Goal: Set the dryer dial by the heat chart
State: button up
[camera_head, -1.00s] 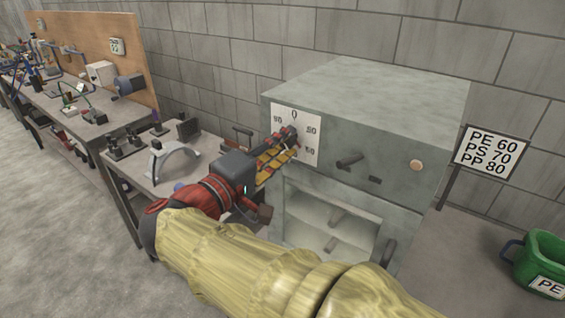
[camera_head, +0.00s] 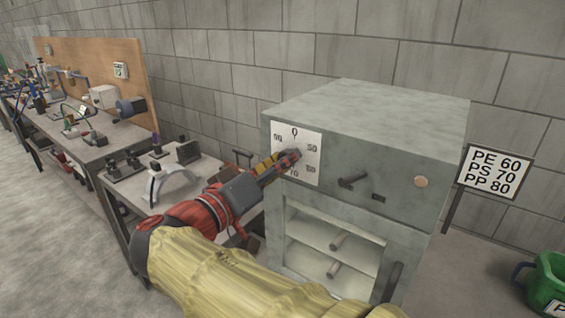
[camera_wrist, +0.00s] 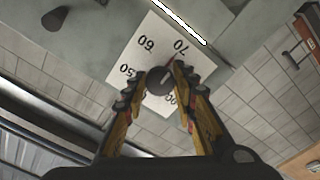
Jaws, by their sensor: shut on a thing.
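The dryer (camera_head: 375,105) is a grey-green cabinet with a white dial plate (camera_head: 310,173) on its front, marked 0, 50, 60, 70 and 90 where readable. My gripper (camera_head: 292,157) reaches the plate from the left and hides the dial there. In the wrist view, my gripper (camera_wrist: 160,73) is shut on the dark round dial knob (camera_wrist: 159,84), one finger on each side. A thin red pointer runs from the knob towards the 70. The heat chart (camera_head: 494,172) reads PE 60, PS 70, PP 80.
A green bin (camera_head: 547,285) stands at the lower right, its label cut off by the picture edge. A dark handle (camera_head: 352,180) sticks out of the dryer front, right of the plate. A bench (camera_head: 75,125) with tools lies at the left.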

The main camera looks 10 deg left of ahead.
jog(key=shift+f, duration=0.15)
jog(key=o, duration=1.2)
jog(key=shift+c, duration=0.2)
jog(key=shift+s, duration=0.1)
jog(key=v, duration=1.1)
jog(key=shift+s+a, duration=0.15)
jog(key=shift+s, duration=0.25)
